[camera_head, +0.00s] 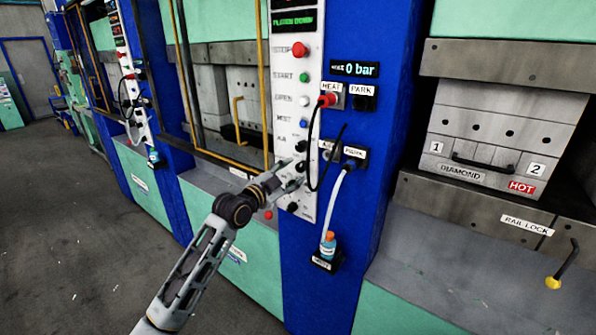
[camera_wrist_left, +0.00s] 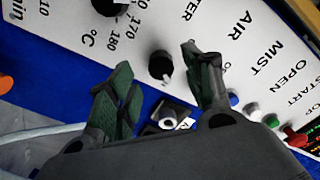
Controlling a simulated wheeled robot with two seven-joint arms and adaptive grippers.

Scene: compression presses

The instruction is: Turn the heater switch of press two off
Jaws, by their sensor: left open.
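The heater switch is a black knob (camera_wrist_left: 160,65) with a light pointer, on the white control panel (camera_wrist_left: 75,28) beside the partly hidden HEATER lettering. My left gripper (camera_wrist_left: 153,60) is open, its two dark green-padded fingers on either side of the knob in the wrist view. Contact cannot be told. In the head view my left gripper (camera_head: 290,175) is at the lower part of the panel (camera_head: 283,90) on the blue press column; it partly hides the lower knobs. The press number is not readable. My right gripper is not in view.
Above sit a red stop button (camera_head: 299,49), green start button (camera_head: 304,77) and other knobs. Right of the panel, a red plug (camera_head: 327,99) with a black cable and a white hose (camera_head: 337,205) hang close to my gripper. A temperature dial (camera_wrist_left: 108,6) is beside the switch.

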